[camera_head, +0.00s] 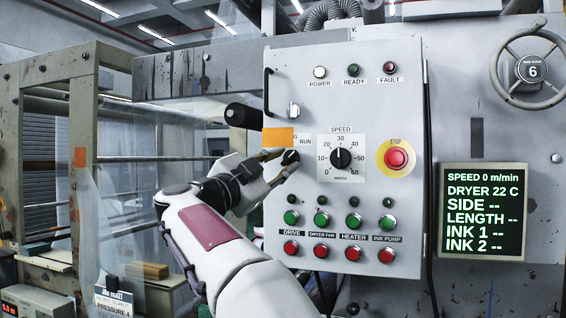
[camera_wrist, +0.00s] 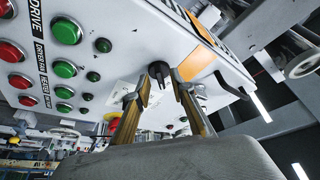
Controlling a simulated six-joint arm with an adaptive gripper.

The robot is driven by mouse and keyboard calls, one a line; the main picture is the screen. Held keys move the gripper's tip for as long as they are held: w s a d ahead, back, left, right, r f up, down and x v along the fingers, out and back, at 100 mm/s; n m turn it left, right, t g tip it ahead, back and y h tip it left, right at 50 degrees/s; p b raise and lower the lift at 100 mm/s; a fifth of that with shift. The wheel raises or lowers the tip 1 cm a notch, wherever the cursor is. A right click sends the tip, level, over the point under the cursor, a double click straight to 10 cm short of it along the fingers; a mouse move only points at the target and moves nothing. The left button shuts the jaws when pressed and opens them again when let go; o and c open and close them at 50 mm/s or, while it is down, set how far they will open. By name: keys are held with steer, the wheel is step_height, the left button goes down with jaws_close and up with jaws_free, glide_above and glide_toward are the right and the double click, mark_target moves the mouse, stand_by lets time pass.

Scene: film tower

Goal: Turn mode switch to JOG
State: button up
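The mode switch is a small black knob (camera_head: 290,157) on the left side of the grey control panel (camera_head: 375,200). The label RUN is to its upper right, and only a final G of another label shows beside an orange tag (camera_head: 278,137). My gripper (camera_head: 277,162) is at the knob, its fingers pointing toward the panel. In the wrist view the knob (camera_wrist: 158,70) lies between my two parted fingertips (camera_wrist: 161,76), with a small gap seeming to show on each side. Contact cannot be told. The knob's pointer direction is unclear.
The SPEED dial (camera_head: 341,158) sits close right of the switch, with the red STOP button (camera_head: 397,158) beyond. Green buttons (camera_head: 291,217) and red buttons (camera_head: 291,248) are below. A black roller end (camera_head: 243,115) and panel handle (camera_head: 268,92) are near above. A screen (camera_head: 483,212) reads SPEED 0.

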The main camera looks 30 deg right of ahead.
steer(key=shift+w+d+r, duration=0.1)
steer(key=shift+w+d, duration=0.05)
steer(key=shift+d, duration=0.15)
jaws_close()
steer(key=shift+n+t, duration=0.3)
steer(key=shift+n, duration=0.1)
steer(key=n+t, duration=0.1)
steer(key=n, duration=0.1)
steer(key=n+t, duration=0.1)
steer(key=n, duration=0.2)
steer(key=shift+s+d+y, duration=0.15)
steer(key=shift+s+y, duration=0.05)
steer(key=shift+y, duration=0.1)
steer(key=n+t+y, duration=0.1)
steer(key=n, duration=0.2)
steer(key=n+t, duration=0.1)
steer(key=n, duration=0.2)
steer(key=shift+t+y, duration=0.4)
steer(key=shift+n, duration=0.4)
